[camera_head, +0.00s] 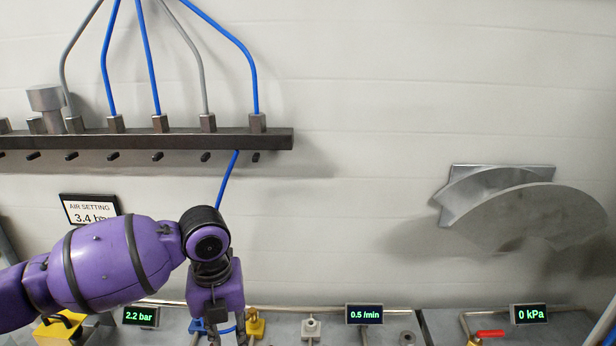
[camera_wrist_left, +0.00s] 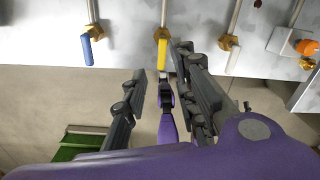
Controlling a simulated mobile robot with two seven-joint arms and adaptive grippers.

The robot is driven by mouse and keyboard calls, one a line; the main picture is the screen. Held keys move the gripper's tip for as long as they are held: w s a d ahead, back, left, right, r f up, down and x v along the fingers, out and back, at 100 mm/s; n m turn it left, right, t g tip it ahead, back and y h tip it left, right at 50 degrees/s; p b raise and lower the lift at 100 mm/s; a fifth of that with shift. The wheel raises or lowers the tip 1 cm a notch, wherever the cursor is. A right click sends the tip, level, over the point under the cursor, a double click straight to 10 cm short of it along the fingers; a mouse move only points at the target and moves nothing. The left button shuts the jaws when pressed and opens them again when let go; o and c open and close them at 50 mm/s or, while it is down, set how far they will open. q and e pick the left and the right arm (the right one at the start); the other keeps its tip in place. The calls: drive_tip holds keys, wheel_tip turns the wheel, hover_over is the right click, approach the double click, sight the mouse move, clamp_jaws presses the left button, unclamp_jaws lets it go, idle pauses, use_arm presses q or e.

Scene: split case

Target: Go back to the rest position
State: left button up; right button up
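My left arm, purple, enters the head view from the left and bends down over the bench. My left gripper (camera_head: 226,338) points down at the bottom edge, where its fingertips are partly cut off. In the left wrist view the left gripper (camera_wrist_left: 163,72) has its two dark fingers apart, with a clear gap and nothing held between them. A yellow handle (camera_wrist_left: 161,52) on a brass fitting shows just beyond the fingertips; I cannot tell whether a finger touches it.
A dark manifold bar (camera_head: 150,139) with blue and grey pipes is on the wall above my arm. Displays (camera_head: 364,314) and a red handle (camera_head: 490,334) line the bench. A blue handle (camera_wrist_left: 87,50) sits left of the yellow one. A curved metal bracket (camera_head: 530,215) protrudes at right.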

use_arm(q)
drive_tip(key=s+d+f+n+h, duration=0.1)
drive_tip(key=s+d+f+n, duration=0.2)
drive_tip(key=s+f+n, duration=0.25)
drive_tip(key=s+d+f+n+t+h, duration=0.1)
drive_tip(key=s+d+f+n, duration=0.1)
drive_tip(key=s+f+n, duration=0.3)
drive_tip(key=s+d+f+n+h, duration=0.1)
drive_tip(key=s+d+f+n, duration=0.3)
drive_tip(key=s, duration=0.3)
drive_tip(key=s+a+f+n+y, duration=0.2)
drive_tip(key=s+a+n, duration=0.6)
drive_tip(key=s+n, duration=0.1)
drive_tip(key=s+a+f+n+y, duration=0.2)
drive_tip(key=s+a+n, duration=0.7)
drive_tip(key=w+d+f+t+h, duration=0.1)
drive_tip(key=w+d+f+t, duration=0.2)
drive_tip(key=w+f+t, duration=0.4)
wheel_tip(320, 180, down, 4)
drive_tip(key=shift+w+d+r+p, duration=0.15)
drive_tip(key=shift+w+d+p, duration=0.25)
drive_tip(key=shift+w, duration=0.45)
use_arm(e)
drive_tip(key=shift+r, duration=0.25)
drive_tip(key=shift+w+a+r, duration=0.15)
drive_tip(key=shift+w+a, duration=0.05)
drive_tip(key=shift+w, duration=0.25)
